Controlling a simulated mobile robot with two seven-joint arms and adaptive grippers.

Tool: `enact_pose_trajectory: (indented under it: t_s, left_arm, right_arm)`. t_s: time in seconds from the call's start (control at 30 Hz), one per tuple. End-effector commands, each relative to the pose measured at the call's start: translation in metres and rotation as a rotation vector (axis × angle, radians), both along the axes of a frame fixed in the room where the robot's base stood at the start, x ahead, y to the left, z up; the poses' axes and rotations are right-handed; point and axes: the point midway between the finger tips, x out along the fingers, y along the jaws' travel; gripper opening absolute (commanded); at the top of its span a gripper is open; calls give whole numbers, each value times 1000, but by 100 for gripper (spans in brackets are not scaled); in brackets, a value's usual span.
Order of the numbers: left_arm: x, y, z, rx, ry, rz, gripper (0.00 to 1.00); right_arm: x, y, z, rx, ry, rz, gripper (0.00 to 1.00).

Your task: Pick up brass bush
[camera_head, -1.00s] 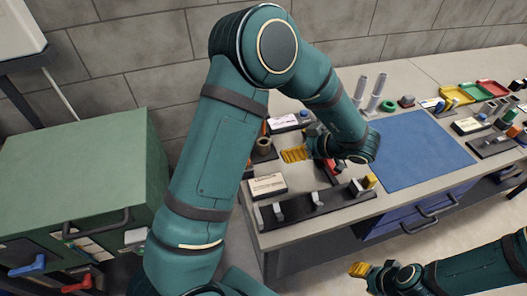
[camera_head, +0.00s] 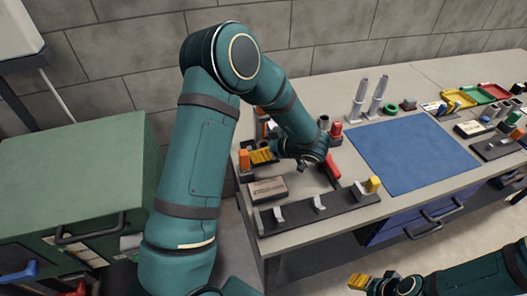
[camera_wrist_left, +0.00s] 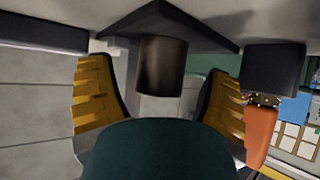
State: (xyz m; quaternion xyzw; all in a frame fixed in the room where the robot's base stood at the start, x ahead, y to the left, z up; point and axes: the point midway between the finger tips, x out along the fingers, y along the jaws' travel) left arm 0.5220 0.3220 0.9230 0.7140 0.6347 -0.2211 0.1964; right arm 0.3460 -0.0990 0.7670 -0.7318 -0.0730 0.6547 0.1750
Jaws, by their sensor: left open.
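The brass bush (camera_wrist_left: 162,66) is a dark brown-bronze cylinder in the left wrist view, set on a dark base plate (camera_wrist_left: 155,22). My left gripper (camera_wrist_left: 158,85) is open, with one yellow ribbed finger on each side of the bush and a visible gap on both sides. In the head view my left gripper (camera_head: 262,155) is low over the left part of the bench, its yellow fingers pointing left; the bush is hidden there. My right gripper (camera_head: 358,281) is at the lower edge of the head view, away from the bench; its finger opening is unclear.
An orange block (camera_head: 244,162) stands close to the left fingers and shows beside the right-hand finger in the wrist view (camera_wrist_left: 260,135). A labelled box (camera_head: 267,189) and a dark rail with clips (camera_head: 300,214) lie in front. The blue mat (camera_head: 405,155) is clear.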

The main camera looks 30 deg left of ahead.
Motion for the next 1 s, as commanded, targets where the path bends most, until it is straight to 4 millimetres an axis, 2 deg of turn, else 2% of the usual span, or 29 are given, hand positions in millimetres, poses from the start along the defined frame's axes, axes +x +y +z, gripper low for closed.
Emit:
enact_pose_trajectory:
  t_s: [0.27,0.37,0.4,0.5,0.83,1.0]
  left_arm:
    - [0,3,-1,0,-1,-1,79]
    - [0,3,-1,0,0,0,48]
    - [0,3,-1,0,0,0,34]
    - [0,2,-1,0,0,0,0]
    - [1,3,1,1,-1,0,0]
    - [1,2,14,1,-4,0,0]
  right_arm:
    - [0,0,0,0,1,0,47]
    - [0,0,0,0,1,0,47]
    - [0,0,0,0,1,0,47]
    - [0,0,0,0,1,0,47]
    - [0,0,1,0,1,0,47]
    - [1,0,6,0,-2,-2,47]
